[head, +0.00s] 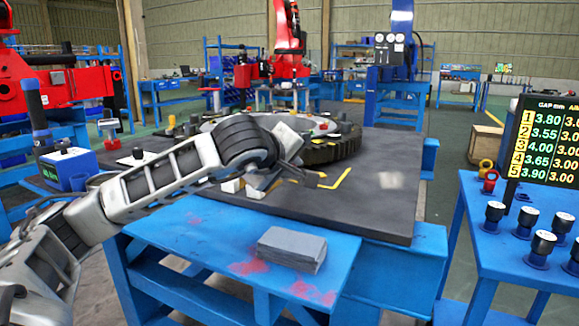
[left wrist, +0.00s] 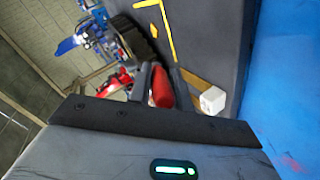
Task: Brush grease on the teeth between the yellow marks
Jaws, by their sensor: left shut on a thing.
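A dark toothed ring (head: 340,147) lies on the black table top, partly hidden behind my left arm. Yellow lines (head: 337,180) lie on the black surface just in front of it; they also show in the left wrist view (left wrist: 167,30), beside the dark teeth (left wrist: 131,40). My left gripper (head: 290,170) is over the table at the ring's near side. In the left wrist view its fingers (left wrist: 158,86) are shut on a red handle-like thing (left wrist: 162,88), perhaps the brush. Its bristle end cannot be made out. My right gripper is not in view.
A grey block (head: 292,249) lies on the blue bench (head: 190,232) in front. A blue box (head: 68,168) stands at the left. The black table's right side (head: 395,205) is clear.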

